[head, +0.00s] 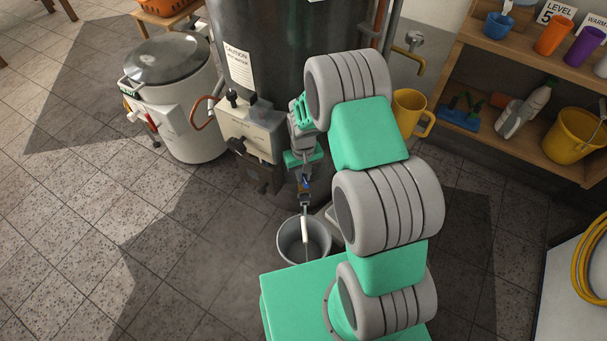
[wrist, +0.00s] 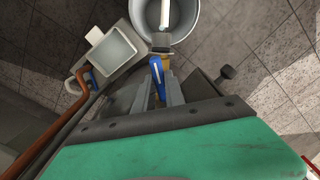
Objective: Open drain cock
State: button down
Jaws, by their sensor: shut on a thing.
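The drain cock's blue lever (wrist: 157,72) sits between the two fingers of my gripper (wrist: 160,88) in the wrist view, and the fingers are shut on it. In the head view my gripper (head: 304,188) points down at the lower front of the dark boiler (head: 283,70), with a bit of the blue lever (head: 306,182) showing. A grey bucket (head: 289,243) stands on the floor below the cock; it also shows in the wrist view (wrist: 188,32). A pale strip runs from under the cock into the bucket; I cannot tell if it is water. The cock's body is mostly hidden.
A pale box with a black lever (head: 255,132) is left of my gripper. A white lidded tub (head: 185,105) stands further left. A yellow jug (head: 408,110) and a loaded shelf (head: 510,55) are at the right. A pale tray (wrist: 113,50) is near the bucket. Floor at left is clear.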

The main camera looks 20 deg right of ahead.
jog(key=shift+m, duration=1)
jog(key=c, duration=1.4)
grip_release()
jog(key=shift+r, duration=0.1)
notch_tip(320, 180, up, 8)
jog(key=shift+f+p, duration=0.2)
jog(key=shift+p, duration=0.65)
